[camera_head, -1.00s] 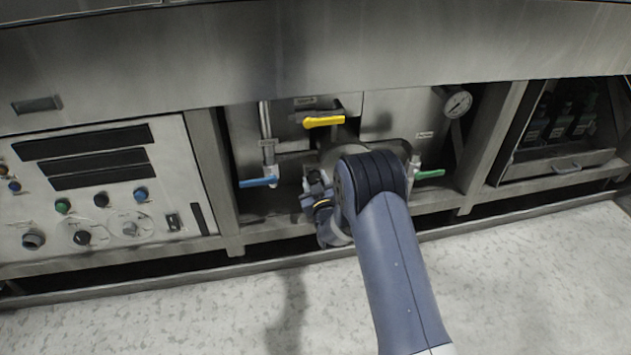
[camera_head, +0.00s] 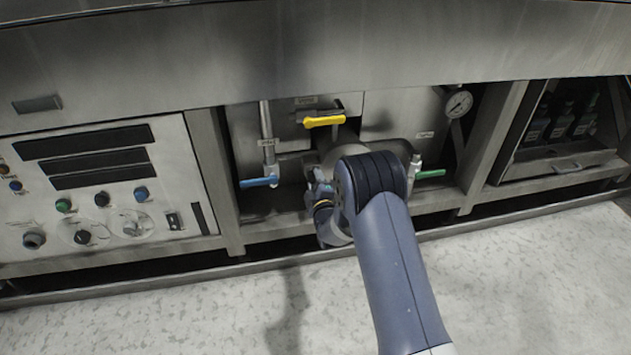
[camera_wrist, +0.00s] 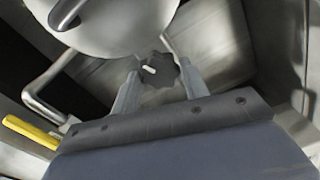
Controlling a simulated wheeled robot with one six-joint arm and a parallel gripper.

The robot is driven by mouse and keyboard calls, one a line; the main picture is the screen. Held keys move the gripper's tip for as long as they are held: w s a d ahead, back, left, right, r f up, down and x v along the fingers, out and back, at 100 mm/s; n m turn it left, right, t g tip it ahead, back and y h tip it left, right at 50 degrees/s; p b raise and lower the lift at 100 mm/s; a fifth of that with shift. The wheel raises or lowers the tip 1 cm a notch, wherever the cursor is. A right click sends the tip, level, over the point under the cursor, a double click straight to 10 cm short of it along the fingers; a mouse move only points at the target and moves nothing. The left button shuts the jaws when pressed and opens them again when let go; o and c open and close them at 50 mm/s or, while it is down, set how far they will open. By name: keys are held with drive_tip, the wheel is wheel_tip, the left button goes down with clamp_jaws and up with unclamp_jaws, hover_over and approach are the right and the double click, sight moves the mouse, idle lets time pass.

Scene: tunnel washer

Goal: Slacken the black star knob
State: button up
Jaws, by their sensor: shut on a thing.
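The black star knob (camera_wrist: 158,73) has a lobed rim and a short pale mark on its face. It shows in the wrist view, below a rounded metal housing (camera_wrist: 105,22). My gripper (camera_wrist: 157,88) has one finger on each side of the knob and is shut on it. In the head view my gripper (camera_head: 322,190) is at the recess in the washer's front, largely covered by my own arm. The knob itself is hidden there.
A blue lever (camera_head: 259,182) is left of my gripper, a yellow lever (camera_head: 324,121) above, and a green lever (camera_head: 430,174) to the right. A pressure gauge (camera_head: 458,103) hangs further right. A control panel (camera_head: 105,190) is at the left.

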drive_tip(key=n, duration=0.7)
drive_tip(key=shift+f, duration=0.15)
drive_tip(key=n, duration=0.6)
drive_tip(key=shift+n, duration=0.3)
drive_tip(key=o, duration=1)
drive_tip(key=shift+c, duration=0.2)
drive_tip(key=p+v, duration=0.3)
drive_tip(key=v, duration=0.7)
drive_tip(key=shift+s, duration=0.4)
